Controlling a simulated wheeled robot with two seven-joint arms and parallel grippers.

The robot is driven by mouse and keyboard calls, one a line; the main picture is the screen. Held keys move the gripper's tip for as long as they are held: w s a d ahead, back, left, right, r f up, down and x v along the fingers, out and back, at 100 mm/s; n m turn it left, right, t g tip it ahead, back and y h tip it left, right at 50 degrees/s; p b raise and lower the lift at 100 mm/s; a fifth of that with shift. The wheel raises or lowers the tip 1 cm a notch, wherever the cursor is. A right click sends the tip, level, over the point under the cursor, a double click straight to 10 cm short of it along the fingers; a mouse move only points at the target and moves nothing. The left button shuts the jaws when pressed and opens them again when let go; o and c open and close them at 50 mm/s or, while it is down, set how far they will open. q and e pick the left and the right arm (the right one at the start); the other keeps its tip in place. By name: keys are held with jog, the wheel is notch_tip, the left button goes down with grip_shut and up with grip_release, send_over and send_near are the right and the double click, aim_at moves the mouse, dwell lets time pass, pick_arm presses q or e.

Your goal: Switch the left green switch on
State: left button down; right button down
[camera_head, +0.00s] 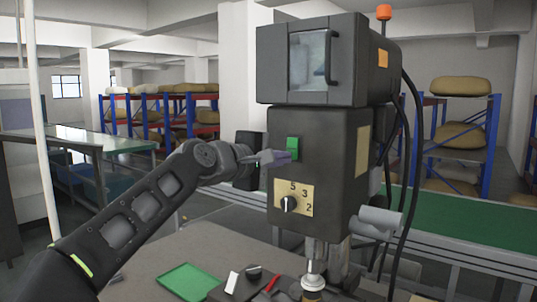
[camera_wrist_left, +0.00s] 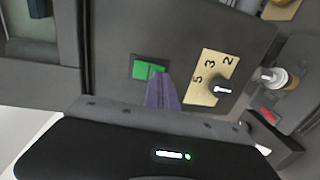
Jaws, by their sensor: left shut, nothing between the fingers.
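The green switch (camera_head: 293,147) is on the front face of a dark grey machine (camera_head: 345,150), above a dial plate. It also shows in the left wrist view (camera_wrist_left: 143,68) as a green rocker in two parts in a dark frame. My left gripper (camera_head: 283,157) comes in from the left and is shut and empty. In the left wrist view its fingertips (camera_wrist_left: 159,76) overlap the lower right part of the switch. I cannot tell whether they touch it. I see only this one green switch. My right gripper is not in view.
A beige dial plate (camera_head: 300,198) with a black knob sits below the switch. Black cables (camera_head: 409,150) hang along the machine's right side. A green tray (camera_head: 188,281) and small tools lie on the table below. Shelving racks and a green conveyor (camera_head: 470,218) stand behind.

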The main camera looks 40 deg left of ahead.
pick_arm(q)
jog(key=shift+w, duration=0.4)
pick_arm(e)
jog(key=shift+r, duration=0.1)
